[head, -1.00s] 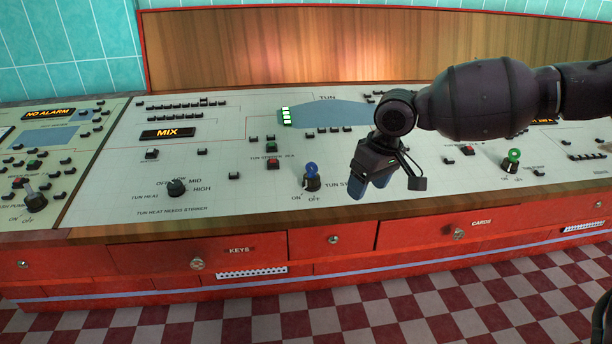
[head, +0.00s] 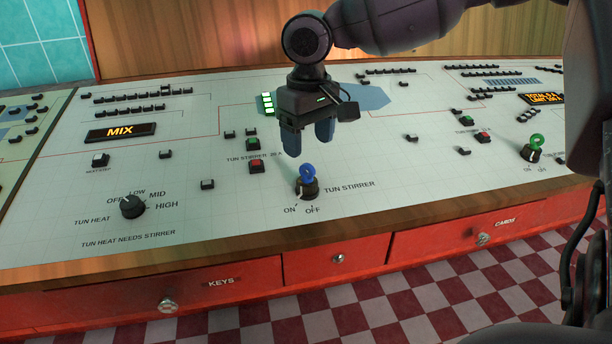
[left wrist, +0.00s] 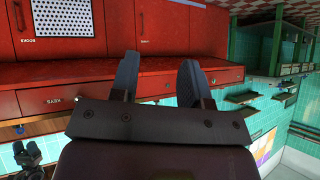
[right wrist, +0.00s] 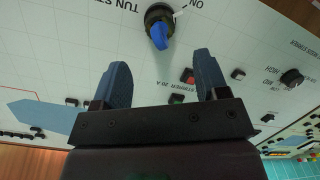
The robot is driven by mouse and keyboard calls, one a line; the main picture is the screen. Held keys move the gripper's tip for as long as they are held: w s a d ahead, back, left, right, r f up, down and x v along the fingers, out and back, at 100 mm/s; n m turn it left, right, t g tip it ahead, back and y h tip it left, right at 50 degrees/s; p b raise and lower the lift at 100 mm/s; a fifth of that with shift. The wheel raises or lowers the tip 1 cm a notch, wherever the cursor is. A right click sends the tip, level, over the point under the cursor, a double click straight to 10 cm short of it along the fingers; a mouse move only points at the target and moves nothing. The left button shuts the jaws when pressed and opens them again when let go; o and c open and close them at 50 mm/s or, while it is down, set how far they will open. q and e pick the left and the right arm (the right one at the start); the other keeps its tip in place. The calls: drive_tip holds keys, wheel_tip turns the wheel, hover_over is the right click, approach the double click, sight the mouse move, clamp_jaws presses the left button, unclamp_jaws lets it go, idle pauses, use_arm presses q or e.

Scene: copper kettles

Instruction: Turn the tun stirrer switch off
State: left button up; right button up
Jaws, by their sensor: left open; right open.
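The tun stirrer switch (head: 307,188) is a dark round knob with a blue key-like grip, set on the pale console panel. ON and OFF are printed below it, and its white pointer is toward ON. It also shows in the right wrist view (right wrist: 160,24), beyond the fingertips. My right gripper (head: 308,140) is open and empty, pointing down just above and behind the switch, apart from it. In the right wrist view its blue fingers (right wrist: 160,72) are spread. My left gripper (left wrist: 160,70) is open and empty, with red drawers beyond it; it is out of the head view.
A tun heat knob (head: 132,206) stands to the left of the switch. Red (head: 256,167) and green (head: 253,144) buttons are close by at left. Another key switch with a green grip (head: 534,147) is at right. The wooden front edge (head: 230,259) borders the panel.

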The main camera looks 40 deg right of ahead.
sight(309, 165)
wheel_tip(309, 165, down, 8)
drive_tip(key=shift+r+b, duration=0.25)
drive_tip(key=shift+b, duration=0.4)
use_arm(q)
drive_tip(key=shift+w+d+r+m, duration=0.15)
drive_tip(key=shift+w+d+m, duration=0.15)
drive_tip(key=shift+w, duration=0.4)
use_arm(e)
drive_tip(key=shift+f, duration=0.65)
use_arm(q)
drive_tip(key=shift+s+f, duration=0.2)
drive_tip(key=shift+f, duration=0.05)
use_arm(e)
drive_tip(key=c, duration=0.9)
